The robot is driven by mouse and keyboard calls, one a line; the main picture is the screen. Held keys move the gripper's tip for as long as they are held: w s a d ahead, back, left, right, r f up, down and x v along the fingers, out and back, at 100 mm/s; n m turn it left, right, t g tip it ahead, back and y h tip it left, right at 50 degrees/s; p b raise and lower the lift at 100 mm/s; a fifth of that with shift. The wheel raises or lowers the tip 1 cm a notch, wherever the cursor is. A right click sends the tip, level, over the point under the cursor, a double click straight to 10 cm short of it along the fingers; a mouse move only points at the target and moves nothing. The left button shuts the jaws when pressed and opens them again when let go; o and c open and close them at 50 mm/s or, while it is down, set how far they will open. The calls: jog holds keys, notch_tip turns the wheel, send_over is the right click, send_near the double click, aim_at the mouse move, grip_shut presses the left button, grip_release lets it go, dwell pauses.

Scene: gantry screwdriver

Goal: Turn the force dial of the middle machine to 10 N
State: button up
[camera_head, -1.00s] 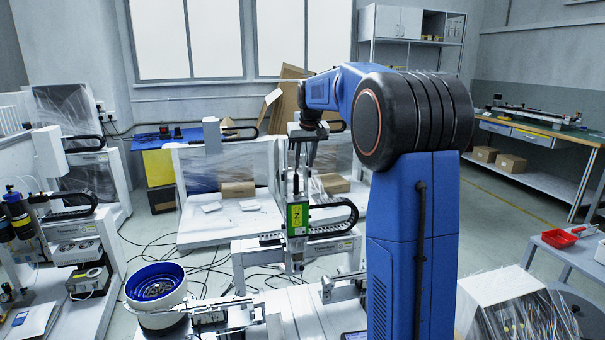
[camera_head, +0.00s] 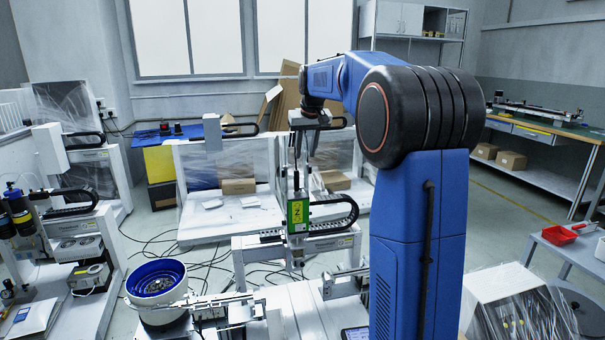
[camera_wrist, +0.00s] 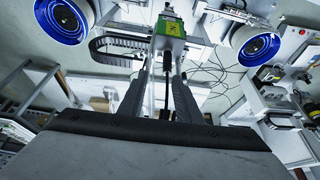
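The middle machine is a white gantry (camera_head: 340,243) with a green screwdriver unit (camera_head: 298,213) hanging from it, marked by a yellow label. The green unit also shows in the wrist view (camera_wrist: 170,27). I cannot make out the force dial in either view. My gripper (camera_head: 302,170) points down in the head view, in line with the top of the green unit. In the wrist view its two dark fingers (camera_wrist: 163,72) stand apart, with a thin dark rod or cable showing between them. I see no contact with the unit, though the depth gap is unclear.
A white bowl with a blue inside (camera_head: 156,283) stands at the machine's front left. A black cable chain (camera_head: 340,212) curves beside the green unit. Another machine stands at the left (camera_head: 62,200). Cardboard boxes (camera_head: 238,186) sit behind. Cables lie on the floor.

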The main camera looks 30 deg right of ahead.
aim_at(300, 188)
jog(key=x, duration=1.6)
jog(key=shift+f, duration=0.2)
grip_shut()
